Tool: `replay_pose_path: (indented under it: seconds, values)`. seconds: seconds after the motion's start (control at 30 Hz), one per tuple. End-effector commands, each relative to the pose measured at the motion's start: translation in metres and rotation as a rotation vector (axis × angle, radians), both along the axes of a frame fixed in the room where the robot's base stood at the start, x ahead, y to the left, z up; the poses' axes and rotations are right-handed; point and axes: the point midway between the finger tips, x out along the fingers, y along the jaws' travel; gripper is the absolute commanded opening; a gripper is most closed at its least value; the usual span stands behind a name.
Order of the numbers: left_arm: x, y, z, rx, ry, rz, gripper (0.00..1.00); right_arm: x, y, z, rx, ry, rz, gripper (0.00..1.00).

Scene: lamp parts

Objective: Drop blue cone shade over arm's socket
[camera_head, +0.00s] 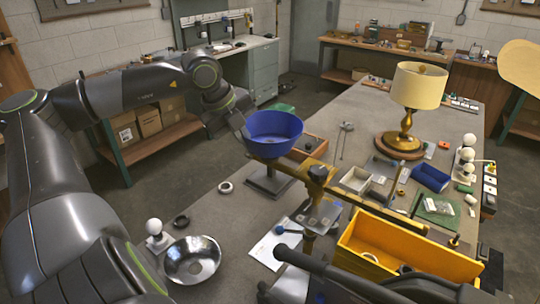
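The blue cone shade (273,146) is left of the picture's middle, wide opening facing up. My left gripper (243,133) is at its left rim and appears shut on it; the fingertips are partly hidden. A brass-coloured arm (318,173) runs just below and to the right of the shade. A dark block-like stand (269,182) shows beneath the shade. The socket is not visible; the shade may hide it, and I cannot tell whether they touch. My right gripper (322,216) is at lower middle by the brass arm; its finger state is unclear.
A yellow bin (405,246) stands at front right. A brass lamp with a cream shade (418,86) stands behind it. A silver bowl-shaped shade (191,260) and a white bulb (154,227) are at front left.

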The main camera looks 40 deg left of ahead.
Motion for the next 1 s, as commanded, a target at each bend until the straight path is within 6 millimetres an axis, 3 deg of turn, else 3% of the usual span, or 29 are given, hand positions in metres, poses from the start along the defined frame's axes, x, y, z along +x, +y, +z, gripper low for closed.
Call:
replay_pose_path:
  seconds: [1.0]
  values:
    - [0.0007,-0.0002,0.0005,0.001,-0.001,0.0,0.0,-0.0004,0.0001,-0.0094,0.0,0.001,0.0,0.36]
